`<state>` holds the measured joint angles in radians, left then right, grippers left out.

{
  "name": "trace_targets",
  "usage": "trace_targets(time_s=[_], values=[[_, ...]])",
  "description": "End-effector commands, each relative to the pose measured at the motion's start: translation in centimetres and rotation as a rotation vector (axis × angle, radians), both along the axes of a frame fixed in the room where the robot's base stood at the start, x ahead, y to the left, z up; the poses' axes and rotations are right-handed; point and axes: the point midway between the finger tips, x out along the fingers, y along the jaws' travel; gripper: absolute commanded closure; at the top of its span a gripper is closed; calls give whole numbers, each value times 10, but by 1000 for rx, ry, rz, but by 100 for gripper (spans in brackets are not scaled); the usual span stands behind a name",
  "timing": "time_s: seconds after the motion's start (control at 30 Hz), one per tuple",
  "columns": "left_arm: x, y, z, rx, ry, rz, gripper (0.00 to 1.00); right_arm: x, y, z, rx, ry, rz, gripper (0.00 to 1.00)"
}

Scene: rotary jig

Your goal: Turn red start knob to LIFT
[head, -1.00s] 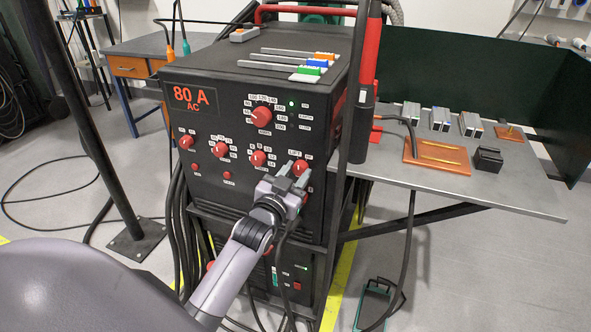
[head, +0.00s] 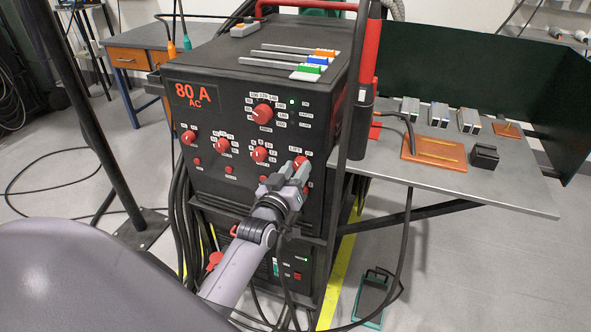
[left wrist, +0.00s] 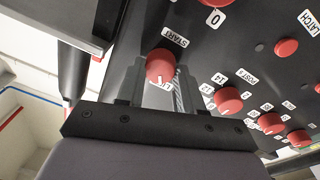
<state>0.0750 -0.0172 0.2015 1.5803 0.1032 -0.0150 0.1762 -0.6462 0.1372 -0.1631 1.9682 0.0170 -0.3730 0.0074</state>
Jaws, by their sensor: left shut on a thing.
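The red start knob (head: 301,162) is at the right side of the black machine's front panel, beside the LIFT label. In the left wrist view the same knob (left wrist: 160,66) shows between the START label (left wrist: 167,36) and a partly hidden label beginning "LI". A short pale mark shows on the knob; its exact setting is hard to tell. My left gripper (head: 294,176) reaches the knob from below and is shut on it. In the left wrist view its fingers (left wrist: 155,88) lie on either side of the knob. My right gripper is not in view.
Other red knobs (head: 264,114) and small buttons sit close by on the panel. A grey side table (head: 400,175) on the right holds a copper-coloured plate (head: 433,152) and small blocks. Black cables (head: 180,225) hang along the machine's left side.

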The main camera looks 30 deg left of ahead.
Motion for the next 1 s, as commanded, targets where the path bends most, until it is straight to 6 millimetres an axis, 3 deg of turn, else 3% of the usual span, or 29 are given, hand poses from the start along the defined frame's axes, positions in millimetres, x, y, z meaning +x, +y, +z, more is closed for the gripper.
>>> trace_targets(time_s=[0.3, 0.33, 0.4, 0.77, 1.0], values=[[0, -1, -2, -9, 2, -1, 94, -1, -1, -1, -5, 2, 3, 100], [0, -1, -2, -9, 2, -1, 61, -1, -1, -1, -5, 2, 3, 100], [0, -1, -2, -7, 2, 0, 38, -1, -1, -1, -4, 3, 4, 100], [-3, -1, -1, -4, 1, -1, 38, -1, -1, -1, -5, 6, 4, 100], [-30, -6, -4, -6, 3, -1, 38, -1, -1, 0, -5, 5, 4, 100]])
